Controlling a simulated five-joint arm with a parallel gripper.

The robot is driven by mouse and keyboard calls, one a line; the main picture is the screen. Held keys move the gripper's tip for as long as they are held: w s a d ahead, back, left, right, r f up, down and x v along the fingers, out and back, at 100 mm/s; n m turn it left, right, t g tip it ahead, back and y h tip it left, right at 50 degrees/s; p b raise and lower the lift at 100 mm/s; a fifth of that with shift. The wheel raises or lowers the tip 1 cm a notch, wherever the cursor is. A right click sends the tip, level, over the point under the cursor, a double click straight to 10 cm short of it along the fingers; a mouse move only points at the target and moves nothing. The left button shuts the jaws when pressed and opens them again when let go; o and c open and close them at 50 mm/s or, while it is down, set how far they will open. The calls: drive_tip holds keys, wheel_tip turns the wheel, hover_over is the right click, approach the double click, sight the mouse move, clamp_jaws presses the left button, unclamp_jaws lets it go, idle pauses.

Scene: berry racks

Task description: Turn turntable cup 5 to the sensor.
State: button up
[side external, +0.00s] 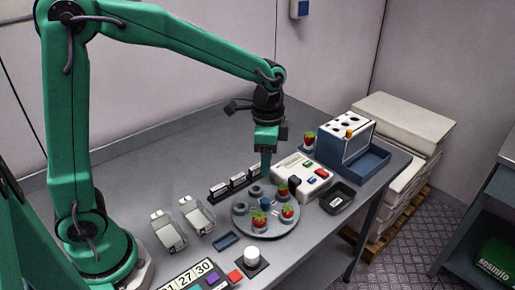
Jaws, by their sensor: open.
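The grey round turntable (242,222) lies on the bench, with several small cups around its rim. Three cups hold strawberries: one at the back right (283,188), one at the right (288,211) and one at the front (259,220). A dark cup (256,190) at the back left looks empty. A blue knob (266,202) sits near the middle. I cannot read cup numbers, so cup 5 is not identifiable. A dark block (295,181), possibly the sensor, is beside the turntable's right back. My gripper (266,166) points down, open and empty, above the turntable's back edge.
A white box with coloured buttons (315,172) stands behind right, near a black tray (338,198). A blue rack box (360,160) is farther back. Black labelled blocks (238,180) line the back left. Clear trays (197,215) and a white knob (252,254) are left and in front.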

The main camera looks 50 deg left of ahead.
drive_tip(key=shift+r, duration=2.5)
drive_tip(key=s+a+r+n+t, duration=0.1)
drive_tip(key=s+a+n+t, duration=0.1)
drive_tip(key=s, duration=0.6)
drive_tip(key=s+a+r+n+t, duration=0.2)
drive_tip(key=s+a+n+t, duration=0.1)
drive_tip(key=s+a+n, duration=0.2)
drive_tip(key=s+n, duration=0.2)
drive_tip(key=s, duration=0.1)
drive_tip(key=shift+s+r+t, duration=0.15)
drive_tip(key=shift+s+t, duration=0.15)
drive_tip(key=shift+s, duration=0.05)
